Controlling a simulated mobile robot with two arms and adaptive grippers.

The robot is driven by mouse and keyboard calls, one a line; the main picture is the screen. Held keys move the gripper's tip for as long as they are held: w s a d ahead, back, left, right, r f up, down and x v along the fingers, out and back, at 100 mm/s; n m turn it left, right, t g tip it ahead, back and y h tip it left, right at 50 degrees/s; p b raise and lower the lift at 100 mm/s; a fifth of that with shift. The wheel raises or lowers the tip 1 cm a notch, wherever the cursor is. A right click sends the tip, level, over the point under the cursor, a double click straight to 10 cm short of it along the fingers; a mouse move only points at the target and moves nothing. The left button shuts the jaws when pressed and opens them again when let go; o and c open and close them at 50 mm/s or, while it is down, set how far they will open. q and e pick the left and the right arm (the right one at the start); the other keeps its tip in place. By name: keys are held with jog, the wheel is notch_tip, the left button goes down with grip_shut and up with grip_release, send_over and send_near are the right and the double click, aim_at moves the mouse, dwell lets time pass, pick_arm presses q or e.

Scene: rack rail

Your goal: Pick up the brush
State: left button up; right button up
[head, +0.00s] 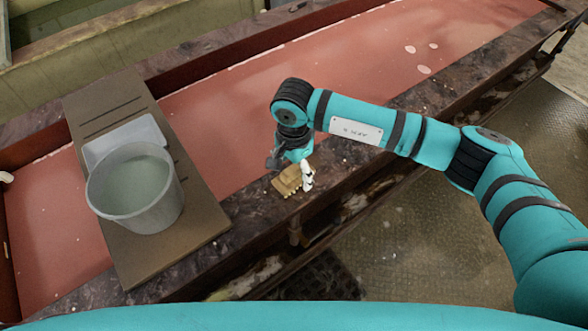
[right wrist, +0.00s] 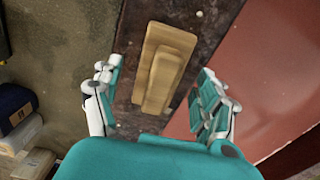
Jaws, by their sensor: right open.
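The brush (head: 287,182) is a tan wooden piece lying on the dark stone-like rim of the red trough. In the right wrist view the brush (right wrist: 168,58) shows as a flat block with a narrower raised part on top; no bristles show. My right gripper (head: 292,166) is above the brush and partly covers it in the head view. In the right wrist view the right gripper (right wrist: 160,82) is open, with its fingers apart on either side of the brush. A gap shows between the brush and each finger. My left gripper is not in view.
A grey bucket (head: 155,215) and a pale tray (head: 113,138) stand on a brown board (head: 205,215) across the trough at left. The red trough floor (head: 220,112) is mostly clear. Boxes (right wrist: 20,135) lie on the floor in the right wrist view.

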jog(key=shift+f, duration=0.5)
jog(key=c, duration=1.3)
jog(key=shift+c, duration=0.2)
jog(key=shift+r, duration=0.1)
jog(key=shift+r+b, duration=0.4)
jog(key=shift+b, duration=0.05)
notch_tip(320, 180, up, 2)
jog(key=shift+w+b, duration=0.1)
jog(key=shift+b, duration=0.7)
jog(key=s+a+r+b, duration=0.2)
jog(key=s+b, duration=0.3)
jog(key=s, duration=1.1)
jog(key=shift+a+b, duration=0.3)
jog(key=shift+a, duration=0.05)
